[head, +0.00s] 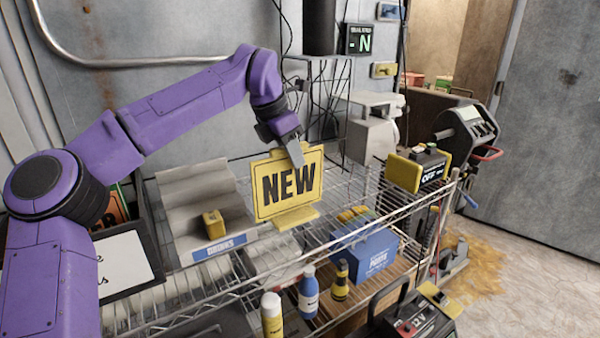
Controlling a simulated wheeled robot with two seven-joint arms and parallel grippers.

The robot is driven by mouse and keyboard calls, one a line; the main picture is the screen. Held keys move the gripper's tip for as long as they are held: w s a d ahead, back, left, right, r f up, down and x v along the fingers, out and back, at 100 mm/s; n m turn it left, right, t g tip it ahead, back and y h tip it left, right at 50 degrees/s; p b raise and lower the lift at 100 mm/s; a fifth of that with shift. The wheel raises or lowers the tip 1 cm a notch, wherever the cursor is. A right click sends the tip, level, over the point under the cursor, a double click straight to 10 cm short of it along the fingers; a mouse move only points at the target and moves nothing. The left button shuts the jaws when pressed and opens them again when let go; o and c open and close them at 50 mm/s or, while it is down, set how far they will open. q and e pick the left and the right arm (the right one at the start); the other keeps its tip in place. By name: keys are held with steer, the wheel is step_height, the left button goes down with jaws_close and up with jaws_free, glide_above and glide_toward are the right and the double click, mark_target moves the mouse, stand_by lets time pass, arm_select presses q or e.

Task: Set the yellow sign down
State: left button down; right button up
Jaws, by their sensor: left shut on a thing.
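The yellow sign (289,190) has a dark border and reads "NEW" in black; it stands upright above a yellow foot at the wire shelf (235,292). My left gripper (293,150) is shut on the sign's top edge, coming down from above. The sign is close over the shelf's wires; I cannot tell whether its foot touches them. My right gripper is not in view.
A grey bin (190,205) holding a small yellow object (213,223) is left of the sign. A blue box (364,254) is at lower right. Bottles (309,292) stand in front. A black and yellow device (418,168) sits at the shelf's right end.

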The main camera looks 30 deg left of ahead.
mark_target(299, 176)
arm_select(q)
steer(key=x, duration=0.2)
steer(key=a+p+x, duration=0.1)
steer(key=x, duration=0.5)
steer(key=shift+w+a, duration=0.35)
steer(key=shift+w, duration=0.05)
steer(key=c, duration=1)
jaws_free()
steer(key=shift+s+r, duration=0.1)
steer(key=shift+r, duration=0.25)
steer(key=v, duration=1.1)
steer(key=shift+r, duration=0.2)
